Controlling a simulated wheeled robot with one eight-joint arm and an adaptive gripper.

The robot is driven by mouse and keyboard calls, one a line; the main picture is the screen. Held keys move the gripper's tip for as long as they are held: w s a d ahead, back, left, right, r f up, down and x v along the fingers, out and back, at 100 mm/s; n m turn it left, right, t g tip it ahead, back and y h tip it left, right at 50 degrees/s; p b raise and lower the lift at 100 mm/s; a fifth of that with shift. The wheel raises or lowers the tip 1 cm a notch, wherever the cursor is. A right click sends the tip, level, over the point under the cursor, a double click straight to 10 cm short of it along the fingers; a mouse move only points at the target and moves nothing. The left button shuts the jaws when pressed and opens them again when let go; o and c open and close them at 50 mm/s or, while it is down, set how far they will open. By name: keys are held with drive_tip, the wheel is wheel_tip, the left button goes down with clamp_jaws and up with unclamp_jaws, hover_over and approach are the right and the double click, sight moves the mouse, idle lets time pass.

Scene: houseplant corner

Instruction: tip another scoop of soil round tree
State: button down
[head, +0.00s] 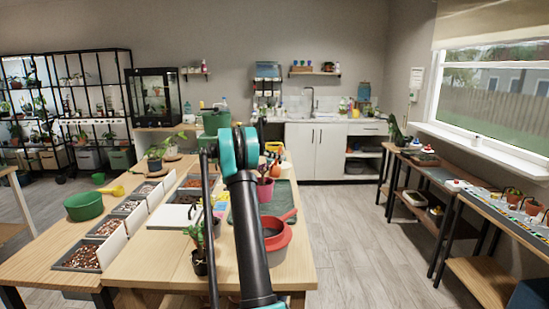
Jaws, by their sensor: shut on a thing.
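My black and teal arm rises through the middle of the head view, and its gripper end is hidden, so I cannot see the jaws or what they hold. A small leafy plant in a dark pot (199,262) stands left of the arm. A pink pot (265,191) with a plant stands beyond it. I cannot tell which plant is the tree. A red tub (278,242) with a dark inside is partly covered by the arm, with a red handle-like piece (289,214) at its rim. Trays of brown, chunky material (84,258) line the table's left side.
A green bowl (84,207) and a yellow scoop-like item (115,190) lie at the wooden table's (150,262) left edge. A broad-leaved potted plant (155,164) stands at the back. Floor (350,225) is clear between this table and the right-hand benches (475,205).

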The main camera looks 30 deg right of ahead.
drive_tip(key=s+d+f+m+t+y, duration=0.1)
drive_tip(key=d+f+t+y, duration=0.4)
drive_tip(key=y, duration=0.8)
drive_tip(key=shift+s+d+f, duration=0.5)
drive_tip(key=shift+s+f, duration=0.2)
drive_tip(key=shift+s, duration=0.15)
drive_tip(key=shift+s, duration=0.15)
